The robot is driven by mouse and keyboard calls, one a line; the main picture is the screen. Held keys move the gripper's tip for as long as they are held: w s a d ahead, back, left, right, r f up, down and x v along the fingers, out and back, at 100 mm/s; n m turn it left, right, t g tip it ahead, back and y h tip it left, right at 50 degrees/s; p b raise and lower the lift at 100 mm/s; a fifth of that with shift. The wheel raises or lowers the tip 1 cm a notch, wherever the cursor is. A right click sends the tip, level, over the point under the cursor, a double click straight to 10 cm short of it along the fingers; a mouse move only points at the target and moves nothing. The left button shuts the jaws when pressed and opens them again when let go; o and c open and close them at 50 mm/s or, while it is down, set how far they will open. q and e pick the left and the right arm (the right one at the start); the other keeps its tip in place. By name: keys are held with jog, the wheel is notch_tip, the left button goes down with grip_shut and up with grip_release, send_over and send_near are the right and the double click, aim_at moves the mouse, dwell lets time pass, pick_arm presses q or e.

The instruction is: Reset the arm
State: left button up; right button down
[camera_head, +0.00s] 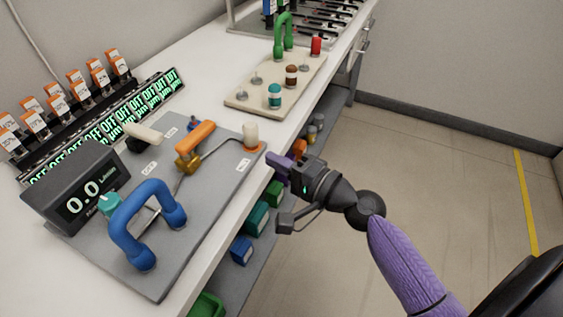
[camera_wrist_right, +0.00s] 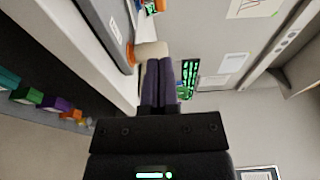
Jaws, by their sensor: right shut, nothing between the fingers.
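My right gripper (camera_head: 277,163) is in the head view, just off the front edge of the bench, near the white cylinder on an orange base (camera_head: 251,137). Its purple fingers are together and hold nothing. In the right wrist view the two fingers of the right gripper (camera_wrist_right: 160,68) lie side by side, with the pale cylinder (camera_wrist_right: 151,52) just beyond them. I cannot tell whether they touch it. My purple right arm reaches in from the lower right. My left gripper is not in view.
The grey panel (camera_head: 173,262) carries a blue handle (camera_head: 149,203), an orange lever (camera_head: 195,142) and a display box (camera_head: 75,190). A beige board (camera_head: 244,98) with knobs and a green handle (camera_head: 283,36) stands further back. Coloured bins (camera_head: 241,250) sit on a lower shelf. The floor at right is clear.

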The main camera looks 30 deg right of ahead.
jog(key=s+d+f+n+g+h+p, duration=0.1)
jog(key=s+f+n+g+h, duration=0.15)
jog(key=s+f, duration=0.45)
jog(key=s+d+f+n+g+h+p, duration=0.1)
jog(key=s+f+g+h, duration=0.15)
jog(key=f, duration=0.85)
jog(key=s+d+f+n+g+h+p, duration=0.15)
jog(key=s+f+g, duration=0.25)
jog(key=f, duration=0.5)
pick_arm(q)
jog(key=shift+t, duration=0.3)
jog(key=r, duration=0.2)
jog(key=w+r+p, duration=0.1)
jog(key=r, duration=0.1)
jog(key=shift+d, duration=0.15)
pick_arm(e)
jog(key=s+f+n+g, duration=0.2)
jog(key=s+f+n, duration=0.1)
jog(key=s, duration=0.6)
jog(key=s+f+n+g+h, duration=0.1)
jog(key=s+f+n+g, duration=0.2)
jog(key=s, duration=0.7)
jog(key=s+f+n+g+h, duration=0.1)
jog(key=s+f+n+g, duration=0.1)
jog(key=s, duration=0.7)
jog(key=f+n, duration=0.1)
jog(key=n, duration=0.1)
jog(key=shift+s+d+n+g, duration=0.3)
jog(key=shift+s+d+g, duration=0.05)
jog(key=shift+s+g, duration=0.05)
